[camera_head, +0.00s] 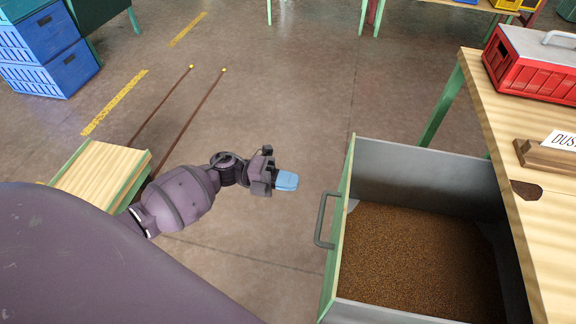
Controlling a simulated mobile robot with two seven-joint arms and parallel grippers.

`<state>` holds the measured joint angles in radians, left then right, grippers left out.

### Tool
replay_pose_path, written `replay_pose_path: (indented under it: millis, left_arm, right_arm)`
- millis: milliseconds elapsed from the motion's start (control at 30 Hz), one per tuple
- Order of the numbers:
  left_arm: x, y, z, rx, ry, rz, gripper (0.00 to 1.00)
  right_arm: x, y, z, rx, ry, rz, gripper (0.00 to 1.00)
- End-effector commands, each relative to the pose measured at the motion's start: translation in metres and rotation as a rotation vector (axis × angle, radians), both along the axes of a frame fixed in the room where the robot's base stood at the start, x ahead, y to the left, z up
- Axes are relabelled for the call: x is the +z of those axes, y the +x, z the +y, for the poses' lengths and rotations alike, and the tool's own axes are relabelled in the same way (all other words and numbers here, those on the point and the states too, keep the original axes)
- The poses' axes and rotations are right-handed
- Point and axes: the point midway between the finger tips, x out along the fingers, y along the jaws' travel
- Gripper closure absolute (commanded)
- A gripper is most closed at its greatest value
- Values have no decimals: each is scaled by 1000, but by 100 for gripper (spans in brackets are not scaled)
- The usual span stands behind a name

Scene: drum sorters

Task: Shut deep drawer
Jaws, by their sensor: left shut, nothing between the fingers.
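The deep drawer (425,160) stands pulled out from under the wooden bench at the right. Its inside is grey metal and holds brown granular material (405,255). Its green front (339,235) faces left and carries a grey bar handle (321,220). My left gripper (288,181) has light blue fingertips, is shut and empty, and hangs over the floor left of the drawer front. It is apart from the handle. My right gripper is out of view.
The wooden bench (545,230) bears a red crate with a grey lid (540,75) and a wooden sign holder (545,157). A low wooden-topped stand (100,168) is at the left. Blue crates (50,72) are stacked at the far left. Floor in the middle is clear.

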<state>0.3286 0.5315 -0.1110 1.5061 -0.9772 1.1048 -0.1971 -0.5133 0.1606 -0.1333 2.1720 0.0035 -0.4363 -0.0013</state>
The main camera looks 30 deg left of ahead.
Motion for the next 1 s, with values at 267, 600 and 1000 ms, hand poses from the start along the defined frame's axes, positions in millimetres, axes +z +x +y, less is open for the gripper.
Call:
replay_pose_path:
  millis: [267,600,1000]
  left_arm:
    - [0,15,-49,0,-4,1,100]
    - [0,30,-91,2,-4,2,100]
    - [0,32,-100,2,-2,2,100]
  right_arm:
    - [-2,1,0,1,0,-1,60]
    - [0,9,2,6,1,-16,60]
    - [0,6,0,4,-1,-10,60]
